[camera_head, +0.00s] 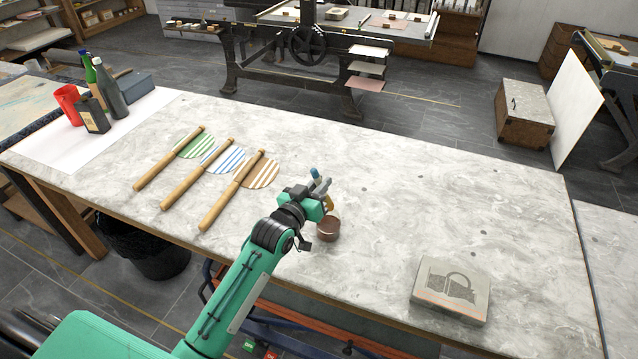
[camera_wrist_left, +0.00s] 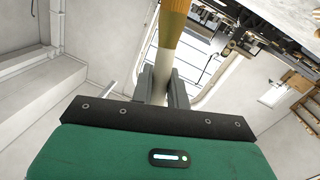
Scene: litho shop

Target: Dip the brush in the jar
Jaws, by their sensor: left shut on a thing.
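My left gripper (camera_head: 322,190) is above the table near its front edge, shut on a brush. The brush (camera_head: 329,203) shows a yellow part below the fingers and a blue end above them. In the left wrist view its pale handle (camera_wrist_left: 163,60) with an ochre part stands between the two fingers (camera_wrist_left: 163,88). A small brown jar (camera_head: 328,230) stands on the table just below the gripper and brush. I cannot tell whether the brush's lower end is inside the jar or above it. The right gripper is not in view.
The marble-topped table (camera_head: 400,190) is mostly clear on the right. A stone slab with a printed picture (camera_head: 450,290) lies at the front right. Bottles and a red jug (camera_head: 70,104) stand at the far left.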

